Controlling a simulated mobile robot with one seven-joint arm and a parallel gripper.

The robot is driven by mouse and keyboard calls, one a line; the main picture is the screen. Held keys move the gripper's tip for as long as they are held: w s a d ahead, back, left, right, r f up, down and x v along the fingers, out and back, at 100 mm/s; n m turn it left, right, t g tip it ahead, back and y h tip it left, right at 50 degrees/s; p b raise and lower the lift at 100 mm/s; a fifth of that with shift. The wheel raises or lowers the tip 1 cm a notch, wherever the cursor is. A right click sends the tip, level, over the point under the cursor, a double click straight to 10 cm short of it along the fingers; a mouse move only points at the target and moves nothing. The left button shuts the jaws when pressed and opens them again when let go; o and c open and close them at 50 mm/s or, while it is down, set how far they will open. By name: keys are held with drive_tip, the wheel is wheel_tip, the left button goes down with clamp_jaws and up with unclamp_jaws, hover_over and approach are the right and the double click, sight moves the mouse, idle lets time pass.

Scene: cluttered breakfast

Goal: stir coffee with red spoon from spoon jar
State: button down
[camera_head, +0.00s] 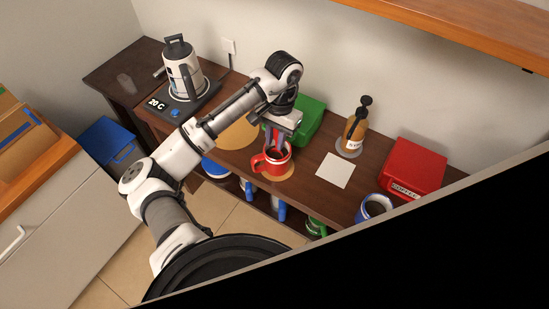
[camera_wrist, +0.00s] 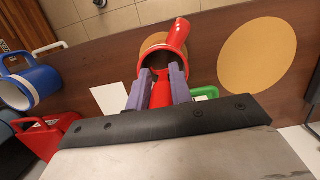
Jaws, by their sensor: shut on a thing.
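A red mug (camera_head: 270,163) stands on the brown counter; in the wrist view (camera_wrist: 177,36) its dark inside shows, and its handle points away from my gripper. My gripper (camera_head: 274,138) is right over the mug. In the wrist view its purple fingers (camera_wrist: 160,80) are shut on a red spoon (camera_wrist: 161,93), of which the handle shows between them. The spoon's lower end is hidden, seemingly down in the mug. I cannot tell how deep it reaches. I cannot make out a spoon jar for certain.
A green box (camera_head: 309,119) stands close behind my gripper. A kettle (camera_head: 182,75) is at the left. A white square (camera_head: 335,171), a syrup bottle (camera_head: 354,128), a red coffee box (camera_head: 416,165) and a blue mug (camera_head: 374,206) are to the right. Several mugs sit on a shelf below.

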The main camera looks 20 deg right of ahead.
wheel_tip(320, 180, up, 8)
drive_tip(key=shift+f, duration=0.25)
idle(0.5)
idle(0.5)
wheel_tip(320, 180, up, 5)
drive_tip(key=shift+f, duration=0.1)
idle(0.4)
idle(1.0)
